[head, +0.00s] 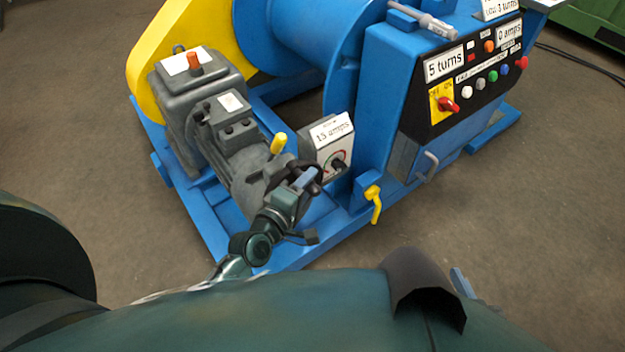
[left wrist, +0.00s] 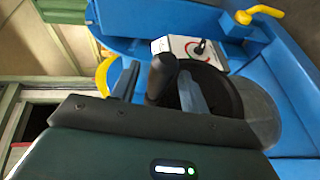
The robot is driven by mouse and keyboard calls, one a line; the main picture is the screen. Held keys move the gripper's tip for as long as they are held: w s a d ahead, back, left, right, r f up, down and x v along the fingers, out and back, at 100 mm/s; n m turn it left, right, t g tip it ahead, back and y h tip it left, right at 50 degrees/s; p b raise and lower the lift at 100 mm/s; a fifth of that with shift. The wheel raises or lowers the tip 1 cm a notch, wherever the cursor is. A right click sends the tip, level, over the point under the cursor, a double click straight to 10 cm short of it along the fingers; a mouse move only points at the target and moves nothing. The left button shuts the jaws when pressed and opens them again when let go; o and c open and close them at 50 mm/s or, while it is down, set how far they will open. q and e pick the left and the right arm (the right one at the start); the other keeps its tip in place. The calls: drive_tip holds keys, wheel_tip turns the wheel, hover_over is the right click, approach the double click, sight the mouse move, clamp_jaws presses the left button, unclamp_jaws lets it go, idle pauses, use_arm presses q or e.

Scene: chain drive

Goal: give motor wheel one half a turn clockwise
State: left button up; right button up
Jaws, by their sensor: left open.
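The motor wheel is a dark handwheel (head: 281,172) on the near end of the grey motor (head: 243,165). In the left wrist view the black wheel (left wrist: 228,93) lies ahead, with its upright black handle (left wrist: 161,78) nearer to me. My left gripper (head: 304,181) is at the wheel and partly hides it. In the left wrist view my left gripper (left wrist: 158,86) is open, with one finger on each side of the handle. I cannot tell whether a finger touches it. Of my right gripper, at most a small bluish sliver shows at the lower right of the head view.
The motor stands on a blue frame (head: 195,215). Close by are a small meter box (head: 318,150) reading 15 amps and a yellow lever (head: 374,203). A blue control cabinet (head: 385,90) reads 5 turns and 0 amps.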

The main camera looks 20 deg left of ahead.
use_arm(q)
drive_tip(key=shift+x, duration=1.4)
drive_tip(key=shift+s, duration=0.1)
drive_tip(key=shift+c, duration=0.3)
clamp_jaws()
